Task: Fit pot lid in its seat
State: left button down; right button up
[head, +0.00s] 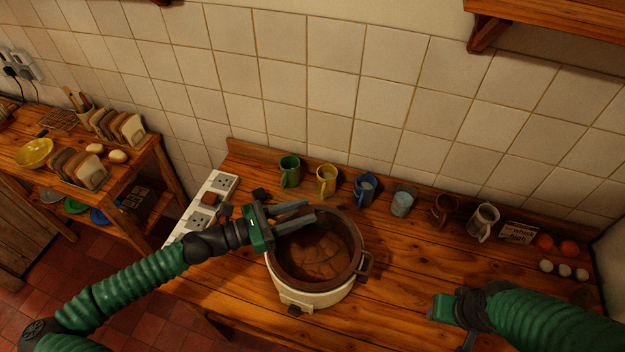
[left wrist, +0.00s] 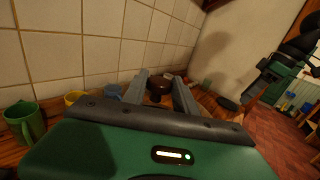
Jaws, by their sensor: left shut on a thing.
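A cream pot (head: 310,298) with a dark brown rim stands on the pine worktop. Brown lumpy contents show inside the rim. My left gripper (head: 311,211) reaches over the pot's back rim from the left, its two grey fingers a little apart. In the left wrist view a dark brown rounded piece (left wrist: 158,86) sits between the fingers; it looks like part of the pot lid. The lid's outline is not clear, and I cannot tell whether it touches the pot's rim. My right gripper (head: 452,308) is to the right of the pot, its fingers hard to make out.
Behind the pot stand a green mug (head: 290,171), a yellow mug (head: 326,180), a blue mug (head: 365,189) and other cups. A white power strip (head: 207,207) lies left. Eggs (head: 564,270) and tomatoes are far right.

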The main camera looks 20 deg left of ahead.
aim_at(306, 229)
pick_arm(q)
jog(key=shift+s+d+r, duration=0.1)
jog(key=shift+s+r, duration=0.05)
jog(key=shift+r, duration=0.1)
jog(key=d, duration=0.1)
jog(key=s+d, duration=0.1)
jog(key=d+r, duration=0.1)
jog(key=d, duration=0.1)
jog(key=shift+s, duration=0.15)
jog(key=shift+w+p, duration=0.2)
jog(key=shift+p, duration=0.15)
jog(key=a+f+b, duration=0.2)
jog(key=f, duration=0.1)
jog(key=a+f+b, duration=0.1)
jog(key=shift+w+f, duration=0.15)
jog(key=shift+f, duration=0.25)
jog(key=shift+a+f, duration=0.2)
jog(key=shift+f, duration=0.15)
jog(key=shift+d+f+b, duration=0.25)
jog(key=shift+b, duration=0.05)
jog(key=shift+d+f, duration=0.1)
jog(key=shift+d, duration=0.9)
jog(key=shift+a, duration=0.9)
jog(key=shift+d, duration=0.85)
jog(key=shift+a+p, duration=0.4)
jog(key=shift+a, duration=0.4)
pick_arm(e)
jog(key=shift+s+d+f, duration=0.75)
jog(key=shift+d+f, duration=0.1)
